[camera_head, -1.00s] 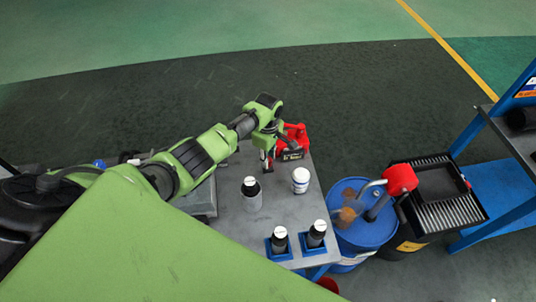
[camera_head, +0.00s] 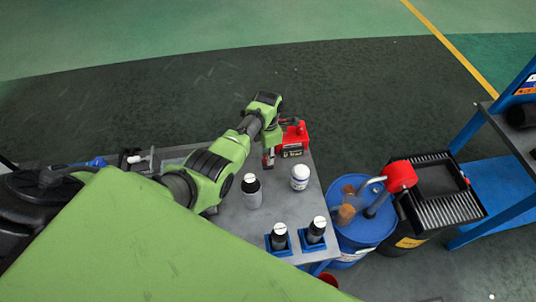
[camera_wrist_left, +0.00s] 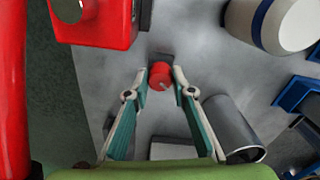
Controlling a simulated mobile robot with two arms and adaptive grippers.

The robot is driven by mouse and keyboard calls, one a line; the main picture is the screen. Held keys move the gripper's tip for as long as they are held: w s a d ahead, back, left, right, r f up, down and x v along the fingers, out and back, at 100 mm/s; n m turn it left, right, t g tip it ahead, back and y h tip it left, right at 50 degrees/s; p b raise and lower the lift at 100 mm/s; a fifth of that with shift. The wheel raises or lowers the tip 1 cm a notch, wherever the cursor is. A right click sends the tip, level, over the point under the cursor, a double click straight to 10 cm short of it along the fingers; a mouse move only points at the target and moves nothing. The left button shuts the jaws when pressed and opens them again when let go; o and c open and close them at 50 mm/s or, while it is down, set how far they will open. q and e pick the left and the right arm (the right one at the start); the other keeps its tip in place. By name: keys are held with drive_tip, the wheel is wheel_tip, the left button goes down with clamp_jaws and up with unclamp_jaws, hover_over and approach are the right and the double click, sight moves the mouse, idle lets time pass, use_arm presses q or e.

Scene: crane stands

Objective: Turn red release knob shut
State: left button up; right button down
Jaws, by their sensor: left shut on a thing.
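The red release knob (camera_wrist_left: 160,75) is a small red cap with a pale mark on its face, seen in the left wrist view. My left gripper (camera_wrist_left: 160,78) has one fingertip on each side of it and is shut on it. In the head view my left gripper (camera_head: 268,160) reaches down at the table's far edge, beside a red device (camera_head: 293,137). The same red device (camera_wrist_left: 100,22) shows at the top left of the wrist view. What the knob is mounted on is mostly hidden. My right gripper is in neither view.
On the grey table (camera_head: 235,225) stand a dark bottle (camera_head: 251,193), a white jar (camera_head: 300,177) and two dark bottles in blue holders (camera_head: 279,238). A blue drum (camera_head: 362,235) with a red-handled pump (camera_head: 400,177) stands right of the table, beside a black tray (camera_head: 440,185).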

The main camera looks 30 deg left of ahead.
use_arm(q)
drive_tip(key=n, duration=0.3)
drive_tip(key=shift+n, duration=0.4)
drive_tip(key=shift+a+n, duration=0.1)
drive_tip(key=shift+n, duration=1.8)
drive_tip(key=o, duration=1.1)
drive_tip(key=shift+o, duration=0.2)
wheel_tip(320, 180, up, 12)
